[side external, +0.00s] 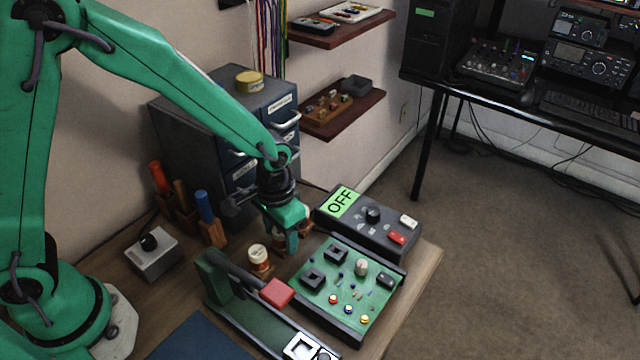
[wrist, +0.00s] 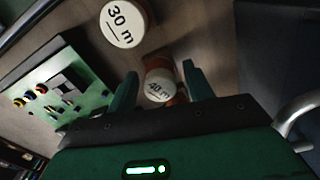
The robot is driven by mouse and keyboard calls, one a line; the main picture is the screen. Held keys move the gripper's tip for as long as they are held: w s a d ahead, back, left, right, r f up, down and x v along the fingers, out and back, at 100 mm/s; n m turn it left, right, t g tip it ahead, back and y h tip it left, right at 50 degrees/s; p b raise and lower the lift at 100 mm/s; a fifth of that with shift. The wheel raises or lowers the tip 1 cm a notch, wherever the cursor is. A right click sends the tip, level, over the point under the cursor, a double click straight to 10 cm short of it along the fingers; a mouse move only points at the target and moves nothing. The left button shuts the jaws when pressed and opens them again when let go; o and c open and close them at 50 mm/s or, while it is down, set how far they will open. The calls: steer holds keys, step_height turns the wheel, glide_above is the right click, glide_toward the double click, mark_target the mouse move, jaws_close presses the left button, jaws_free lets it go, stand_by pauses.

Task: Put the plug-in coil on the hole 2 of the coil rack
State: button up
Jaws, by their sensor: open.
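My gripper (side external: 297,236) is open, pointing down between the green panel and the drawer cabinet. In the wrist view, a plug-in coil with a white top marked 40 m (wrist: 160,86) and a brown body lies between the two spread fingers (wrist: 160,70). I cannot tell whether the fingers touch it. In the side view it is mostly hidden by the gripper. Another coil, with a white top marked 30 m (wrist: 123,24), stands apart from the fingers; a white-topped coil (side external: 259,253) shows left of my gripper. I cannot make out the coil rack's hole 2 for certain.
A green panel (side external: 325,310) with knobs and black square sockets lies in front of the gripper. A grey box with a green OFF display (side external: 341,201) is behind it. A red-ended lever (side external: 277,292) stands in front. Tool holders (side external: 213,233) and a cabinet (side external: 200,125) are left and behind.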

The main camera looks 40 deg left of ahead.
steer(key=shift+r, duration=0.1)
step_height(320, 180, up, 13)
stand_by(0.7)
stand_by(1.0)
